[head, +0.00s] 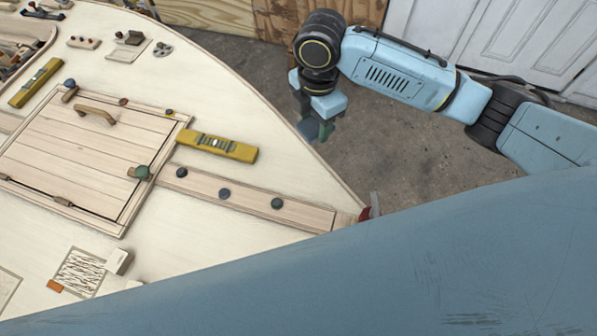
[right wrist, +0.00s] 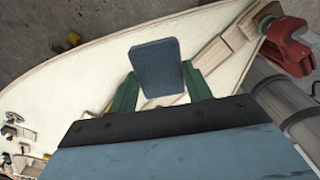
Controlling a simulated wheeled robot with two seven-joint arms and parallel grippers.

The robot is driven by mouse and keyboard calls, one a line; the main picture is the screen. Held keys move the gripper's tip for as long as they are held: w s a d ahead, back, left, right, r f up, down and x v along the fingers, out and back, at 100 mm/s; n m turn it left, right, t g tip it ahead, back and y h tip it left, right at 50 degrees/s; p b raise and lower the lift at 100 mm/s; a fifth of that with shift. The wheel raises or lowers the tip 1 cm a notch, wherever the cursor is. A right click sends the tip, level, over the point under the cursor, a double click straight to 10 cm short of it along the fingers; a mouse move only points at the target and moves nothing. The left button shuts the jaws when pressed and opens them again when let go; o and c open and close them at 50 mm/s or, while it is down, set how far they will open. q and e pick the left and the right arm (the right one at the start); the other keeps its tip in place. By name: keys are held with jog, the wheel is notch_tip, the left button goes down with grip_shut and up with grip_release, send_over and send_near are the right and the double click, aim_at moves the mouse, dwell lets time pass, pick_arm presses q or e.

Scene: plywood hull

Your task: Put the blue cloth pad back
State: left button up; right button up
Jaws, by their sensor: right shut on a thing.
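In the right wrist view the blue cloth pad (right wrist: 156,66) is a small dark blue-grey rectangle with rounded corners. It stands out from between the two green fingers of my right gripper (right wrist: 162,92), which is shut on it. In the head view my right gripper (head: 314,126) hangs past the curved edge of the pale hull deck (head: 230,85), over the grey floor. There the pad is too small to tell clearly from the fingers. My left gripper is not in view.
On the deck are a plank hatch (head: 75,145) with a wooden handle, two yellow levels (head: 216,146) (head: 35,83), and a wooden strip (head: 250,200) with several round knobs. A red clamp-like piece (right wrist: 288,47) sits at the deck's tip. The concrete floor (head: 400,155) beside the hull looks clear.

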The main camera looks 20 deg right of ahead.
aim_at(306, 131)
jog(key=f+n, duration=0.1)
jog(key=n, duration=0.2)
jog(key=a+n, duration=0.1)
jog(key=n, duration=0.2)
jog(key=s+a+f+n+p, duration=0.1)
jog(key=n, duration=0.2)
jog(key=shift+a+f, duration=0.1)
jog(key=shift+f, duration=0.25)
jog(key=f+n, duration=0.2)
jog(key=f, duration=0.2)
jog(key=a+f+n, duration=0.1)
jog(key=f+n, duration=0.2)
jog(key=f, duration=0.1)
jog(key=s+f+n, duration=0.1)
jog(key=f+n, duration=0.1)
jog(key=f, duration=0.2)
jog(key=shift+a+f+n, duration=0.1)
jog(key=shift+a+n, duration=0.2)
jog(key=shift+f, duration=0.2)
jog(key=o, duration=0.9)
jog(key=shift+o, duration=0.2)
